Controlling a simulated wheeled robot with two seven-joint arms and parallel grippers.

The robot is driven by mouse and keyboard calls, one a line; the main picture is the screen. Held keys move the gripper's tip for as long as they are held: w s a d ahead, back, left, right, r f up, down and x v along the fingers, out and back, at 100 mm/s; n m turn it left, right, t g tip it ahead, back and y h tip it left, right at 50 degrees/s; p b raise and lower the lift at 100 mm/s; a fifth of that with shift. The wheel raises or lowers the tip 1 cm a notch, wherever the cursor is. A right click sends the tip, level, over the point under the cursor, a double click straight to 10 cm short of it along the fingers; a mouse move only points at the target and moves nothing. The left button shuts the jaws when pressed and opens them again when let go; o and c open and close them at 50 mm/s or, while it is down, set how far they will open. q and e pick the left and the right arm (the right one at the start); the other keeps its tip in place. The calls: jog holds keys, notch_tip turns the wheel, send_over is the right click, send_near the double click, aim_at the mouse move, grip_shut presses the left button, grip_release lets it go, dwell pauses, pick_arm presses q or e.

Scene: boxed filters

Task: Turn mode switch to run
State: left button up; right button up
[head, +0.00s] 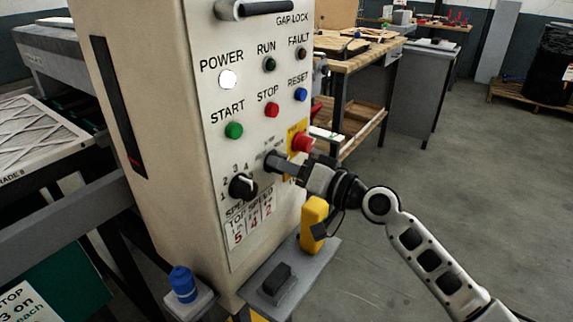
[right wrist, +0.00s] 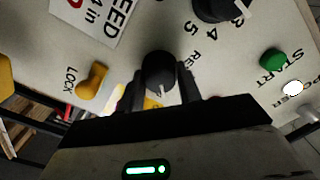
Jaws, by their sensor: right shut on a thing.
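The mode switch (head: 269,157) is a round black knob on the cabinet front, right of the numbered speed knob (head: 242,187). My right gripper (head: 284,164) reaches it from the right and is shut on it. In the right wrist view the knob (right wrist: 158,68) sits between the two fingers of the gripper (right wrist: 161,88), and a white pointer line shows on its face, pointing down toward the gripper. A label beginning "RE" is beside it; the other mode labels are mostly hidden. My left gripper is not in view.
A red stop button (head: 302,142) on a yellow plate is close above the gripper. A yellow LOCK knob (right wrist: 92,80) is left of the switch in the wrist view. A grey shelf (head: 315,262) with a yellow object (head: 313,224) is below. Open floor lies right.

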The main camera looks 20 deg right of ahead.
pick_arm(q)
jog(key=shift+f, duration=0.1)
pick_arm(e)
jog(key=shift+m, duration=0.4)
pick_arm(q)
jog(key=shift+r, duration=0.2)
pick_arm(e)
jog(key=o, duration=1)
pick_arm(q)
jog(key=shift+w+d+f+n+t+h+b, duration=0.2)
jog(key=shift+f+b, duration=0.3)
jog(key=shift+b, duration=0.95)
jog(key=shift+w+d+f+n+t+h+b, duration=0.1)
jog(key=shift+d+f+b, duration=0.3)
jog(key=shift+b, duration=1)
pick_arm(e)
jog(key=v, duration=1.6)
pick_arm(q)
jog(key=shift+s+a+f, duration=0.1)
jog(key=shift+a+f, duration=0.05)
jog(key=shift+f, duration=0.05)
